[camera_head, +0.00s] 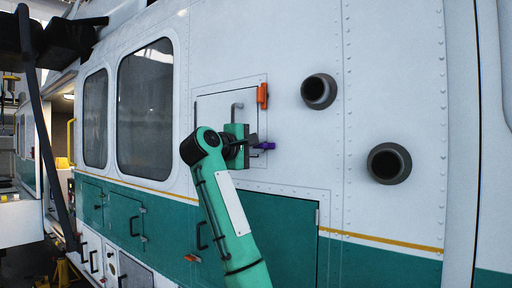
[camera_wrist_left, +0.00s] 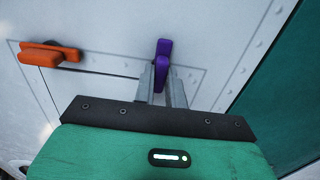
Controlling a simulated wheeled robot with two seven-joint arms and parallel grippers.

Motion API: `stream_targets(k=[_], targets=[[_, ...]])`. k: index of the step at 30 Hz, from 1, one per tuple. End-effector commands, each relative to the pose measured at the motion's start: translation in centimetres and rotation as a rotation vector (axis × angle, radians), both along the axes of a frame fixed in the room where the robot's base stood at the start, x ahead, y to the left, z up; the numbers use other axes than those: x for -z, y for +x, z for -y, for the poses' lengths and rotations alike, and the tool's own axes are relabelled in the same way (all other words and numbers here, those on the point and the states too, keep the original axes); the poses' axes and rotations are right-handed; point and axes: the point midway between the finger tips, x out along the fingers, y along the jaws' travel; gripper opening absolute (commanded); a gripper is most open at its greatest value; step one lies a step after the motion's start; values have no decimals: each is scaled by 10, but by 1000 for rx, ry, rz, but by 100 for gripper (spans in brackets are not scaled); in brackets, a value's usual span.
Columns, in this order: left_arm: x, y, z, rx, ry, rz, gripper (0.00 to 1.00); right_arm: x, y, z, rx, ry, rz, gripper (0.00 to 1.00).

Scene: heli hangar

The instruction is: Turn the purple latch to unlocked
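The purple latch (camera_head: 266,146) is on the white side panel of the helicopter, at the lower right of a small outlined hatch. It also shows in the left wrist view (camera_wrist_left: 163,62), its handle upright in that picture. My left gripper (camera_head: 255,146) is at the latch. In the left wrist view its two grey fingers (camera_wrist_left: 163,82) stand a little apart, one on each side of the purple handle. Whether they press on it cannot be told. The lower part of the latch is partly hidden by the fingers. My right gripper is not in view.
An orange latch (camera_head: 262,96) is at the hatch's upper right and shows in the left wrist view (camera_wrist_left: 48,54). Two dark round pipes (camera_head: 319,91) (camera_head: 389,163) stick out to the right. A grey handle (camera_head: 236,112) is on the hatch. Windows and green panels lie left and below.

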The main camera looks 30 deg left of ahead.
Motion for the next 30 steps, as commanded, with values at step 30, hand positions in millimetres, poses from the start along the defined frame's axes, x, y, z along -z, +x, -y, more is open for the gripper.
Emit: stream_targets(k=[30], targets=[[5,0,-1,-2,622,44,0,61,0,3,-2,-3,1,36]])
